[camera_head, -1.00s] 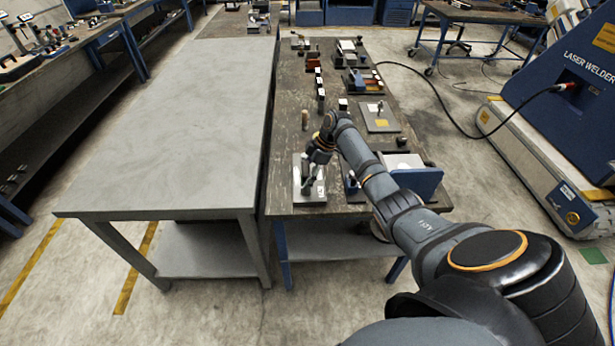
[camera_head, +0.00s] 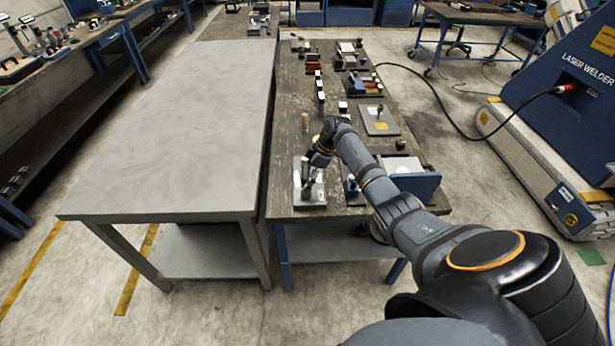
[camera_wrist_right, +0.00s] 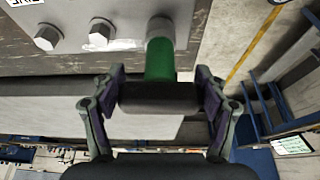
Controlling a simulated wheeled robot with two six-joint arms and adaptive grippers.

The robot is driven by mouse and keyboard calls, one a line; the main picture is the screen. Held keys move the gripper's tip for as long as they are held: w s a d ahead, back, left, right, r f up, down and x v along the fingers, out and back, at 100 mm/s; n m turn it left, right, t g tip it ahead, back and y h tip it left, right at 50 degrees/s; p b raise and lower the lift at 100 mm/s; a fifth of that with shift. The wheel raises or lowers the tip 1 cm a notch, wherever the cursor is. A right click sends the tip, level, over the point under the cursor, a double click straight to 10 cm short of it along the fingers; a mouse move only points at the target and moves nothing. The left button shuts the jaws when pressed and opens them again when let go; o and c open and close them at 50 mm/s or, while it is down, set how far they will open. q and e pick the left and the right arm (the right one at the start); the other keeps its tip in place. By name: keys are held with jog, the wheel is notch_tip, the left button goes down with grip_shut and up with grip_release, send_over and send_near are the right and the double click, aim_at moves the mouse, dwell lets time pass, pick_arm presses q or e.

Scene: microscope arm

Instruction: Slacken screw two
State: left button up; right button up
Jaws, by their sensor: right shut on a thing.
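A grey metal plate (camera_head: 318,196) lies at the near end of the dark workbench. In the right wrist view the plate (camera_wrist_right: 75,10) carries two visible hex-head screws, one at the left (camera_wrist_right: 47,37) and one in the middle (camera_wrist_right: 99,34). My right gripper (camera_wrist_right: 158,97) is shut on a tool with a green handle (camera_wrist_right: 160,62) and a grey socket end (camera_wrist_right: 160,28). The socket is just right of the middle screw; whether it sits over another screw is hidden. In the head view my right gripper (camera_head: 309,185) is over the plate. My left gripper is not in view.
A blue holder (camera_head: 418,185) stands right of the plate, partly behind my arm. Another plate with an upright part (camera_head: 379,120) and several small blocks (camera_head: 320,95) lie farther back. The grey table (camera_head: 180,130) on the left is clear.

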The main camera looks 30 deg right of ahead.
aim_at(304, 171)
jog(key=shift+r+p, duration=2.4)
jog(key=shift+r, duration=0.5)
jog(key=shift+f, duration=0.1)
